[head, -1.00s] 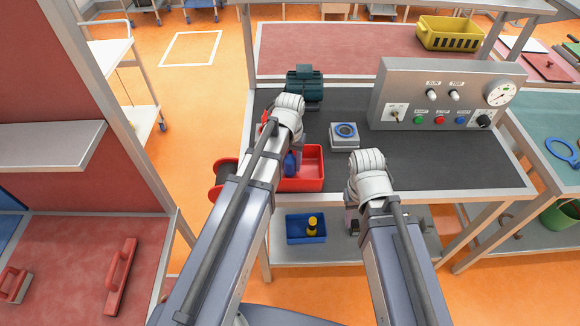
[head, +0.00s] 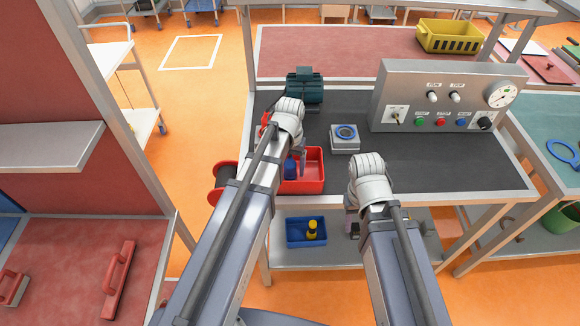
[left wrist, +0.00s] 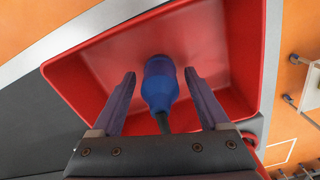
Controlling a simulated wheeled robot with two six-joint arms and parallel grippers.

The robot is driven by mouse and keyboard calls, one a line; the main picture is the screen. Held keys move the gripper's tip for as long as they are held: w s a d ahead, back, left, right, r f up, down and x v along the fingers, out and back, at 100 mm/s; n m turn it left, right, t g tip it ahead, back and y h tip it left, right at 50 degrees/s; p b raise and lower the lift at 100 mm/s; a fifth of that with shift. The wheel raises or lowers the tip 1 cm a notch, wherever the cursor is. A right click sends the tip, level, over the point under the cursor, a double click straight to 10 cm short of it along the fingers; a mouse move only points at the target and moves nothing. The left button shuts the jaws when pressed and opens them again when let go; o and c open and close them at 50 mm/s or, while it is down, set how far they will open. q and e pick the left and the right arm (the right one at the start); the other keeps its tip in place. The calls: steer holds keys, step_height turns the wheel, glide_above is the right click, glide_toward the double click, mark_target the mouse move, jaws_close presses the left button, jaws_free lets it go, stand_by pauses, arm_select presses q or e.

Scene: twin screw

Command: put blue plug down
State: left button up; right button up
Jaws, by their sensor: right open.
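The blue plug (left wrist: 160,85) lies in the red tray (left wrist: 243,45), between the spread fingers of my left gripper (left wrist: 160,90) in the left wrist view. Gaps show on both sides of the plug, so the left gripper is open and apart from it. In the head view the blue plug (head: 290,169) shows in the red tray (head: 315,186), partly behind my left arm. My left gripper (head: 301,162) is over the tray there. My right gripper (head: 352,225) is at the bench's front edge, mostly hidden by its own arm, and open.
A grey block with a blue ring (head: 345,138) stands right of the tray. A control panel box (head: 440,97) and a dark green machine (head: 304,86) stand at the back. A blue bin (head: 305,233) with a yellow item is on the lower shelf. The bench's right side is clear.

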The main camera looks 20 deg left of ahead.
arm_select(q)
steer(key=shift+r, duration=0.1)
arm_select(e)
steer(key=shift+r, duration=0.1)
arm_select(q)
step_height(320, 180, up, 13)
steer(key=p, duration=1.3)
steer(key=s+d+m+y, duration=0.1)
steer(key=s+d+m, duration=0.2)
steer(key=s+d, duration=0.7)
steer(key=s, duration=0.4)
steer(key=shift+s+d+m, duration=0.15)
steer(key=shift+d+m, duration=0.1)
steer(key=shift+m, duration=0.15)
arm_select(e)
step_height(320, 180, up, 13)
arm_select(q)
steer(key=shift+r, duration=0.1)
